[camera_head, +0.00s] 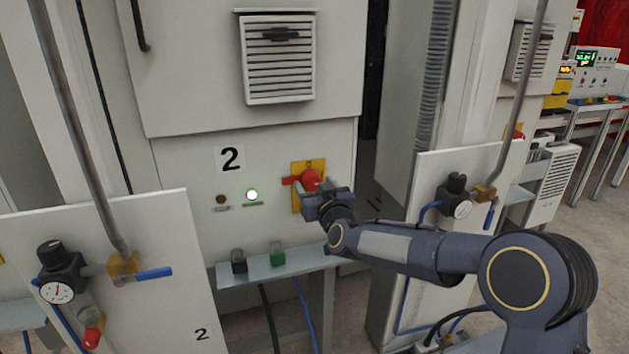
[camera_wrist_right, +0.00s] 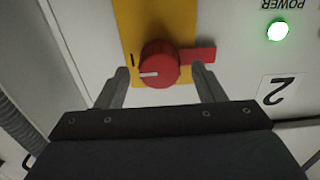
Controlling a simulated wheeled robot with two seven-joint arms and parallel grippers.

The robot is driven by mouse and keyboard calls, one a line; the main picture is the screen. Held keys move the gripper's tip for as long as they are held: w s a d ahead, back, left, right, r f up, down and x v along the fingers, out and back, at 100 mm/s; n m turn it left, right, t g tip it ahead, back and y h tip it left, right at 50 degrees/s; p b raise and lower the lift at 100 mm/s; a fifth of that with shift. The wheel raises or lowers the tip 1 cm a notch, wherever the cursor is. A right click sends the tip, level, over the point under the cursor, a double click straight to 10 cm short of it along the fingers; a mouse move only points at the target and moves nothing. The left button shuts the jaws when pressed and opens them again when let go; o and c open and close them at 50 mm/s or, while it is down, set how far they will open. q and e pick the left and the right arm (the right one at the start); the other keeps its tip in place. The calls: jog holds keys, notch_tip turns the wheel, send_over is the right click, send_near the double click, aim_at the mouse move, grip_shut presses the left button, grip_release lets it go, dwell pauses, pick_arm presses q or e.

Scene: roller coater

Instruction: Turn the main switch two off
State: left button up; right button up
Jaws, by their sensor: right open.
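Main switch two is a red rotary knob (camera_head: 309,178) on a yellow plate (camera_head: 317,164), on the cabinet panel marked 2. In the right wrist view, which is upside down, the knob (camera_wrist_right: 160,62) has a white mark pointing left and a red tab (camera_wrist_right: 200,54) reaching out to the right. My right gripper (camera_head: 302,188) is in front of the knob. Its two fingers (camera_wrist_right: 160,74) are open, one on each side of the knob; the right one is close to the red tab. I cannot tell whether they touch. My left gripper is out of view.
A green POWER lamp (camera_head: 252,195) is lit beside the switch, with a dark lamp (camera_head: 222,199) left of it. Panels with valves and gauges stand left (camera_head: 150,230) and right (camera_head: 432,178).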

jog(key=shift+w+a, duration=0.1)
jog(key=shift+w, duration=0.25)
jog(key=c, duration=1)
